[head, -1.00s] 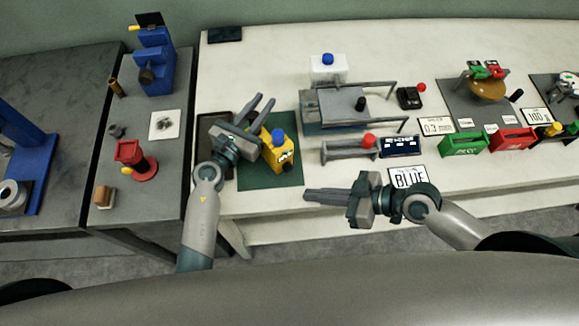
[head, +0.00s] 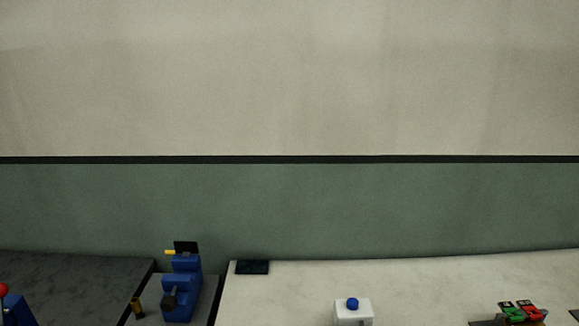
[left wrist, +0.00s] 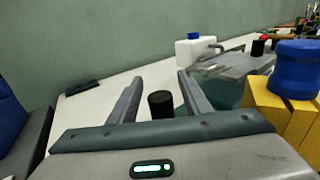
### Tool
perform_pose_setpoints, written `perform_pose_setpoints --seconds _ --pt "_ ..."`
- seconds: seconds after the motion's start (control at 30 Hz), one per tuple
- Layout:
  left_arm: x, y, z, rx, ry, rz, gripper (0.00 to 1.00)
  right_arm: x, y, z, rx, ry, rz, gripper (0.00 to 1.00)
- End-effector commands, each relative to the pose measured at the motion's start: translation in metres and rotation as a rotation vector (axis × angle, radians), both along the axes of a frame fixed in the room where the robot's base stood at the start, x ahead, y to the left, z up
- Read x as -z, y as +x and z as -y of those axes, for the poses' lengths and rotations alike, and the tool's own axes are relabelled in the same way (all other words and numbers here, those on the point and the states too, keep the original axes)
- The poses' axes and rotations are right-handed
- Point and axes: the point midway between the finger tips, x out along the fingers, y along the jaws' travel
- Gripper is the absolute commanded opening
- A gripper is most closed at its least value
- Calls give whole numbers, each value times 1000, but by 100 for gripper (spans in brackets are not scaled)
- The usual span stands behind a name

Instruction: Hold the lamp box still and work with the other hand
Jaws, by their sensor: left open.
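My left gripper (left wrist: 156,98) is open in the left wrist view, its two grey fingers spread apart. A short black cylinder (left wrist: 160,104) shows between the fingers; I cannot tell whether it is touched. At the right edge, beside the gripper, is a yellow box (left wrist: 284,112) with a large blue cap (left wrist: 298,68), possibly the lamp box. It is partly cut off and outside the fingers. My right gripper and the yellow box are out of the head view.
A white container with a blue top (head: 353,313) stands on the pale table (head: 290,285); it also shows in the wrist view (left wrist: 194,50). A dark flat pad (head: 252,267) lies at the table's back edge. A blue machine (head: 182,290) stands left. The wall (head: 290,210) fills most of the head view.

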Motion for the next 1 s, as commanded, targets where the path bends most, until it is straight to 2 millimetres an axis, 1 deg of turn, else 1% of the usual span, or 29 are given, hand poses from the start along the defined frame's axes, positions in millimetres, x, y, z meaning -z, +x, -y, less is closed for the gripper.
perform_pose_setpoints --seconds 0.17,0.27,0.5,0.7,0.83,1.0 --pt "1 -12 -9 0 2 -1 44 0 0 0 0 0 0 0" --pt "1 -24 -16 1 2 -1 44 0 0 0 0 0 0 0" --pt "2 -59 -40 0 2 -2 44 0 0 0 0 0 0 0" --pt "1 -84 -57 0 1 -2 44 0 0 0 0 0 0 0" --pt "1 -93 -63 0 0 -2 44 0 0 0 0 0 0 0" --pt "0 -97 -66 0 0 0 44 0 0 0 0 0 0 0"
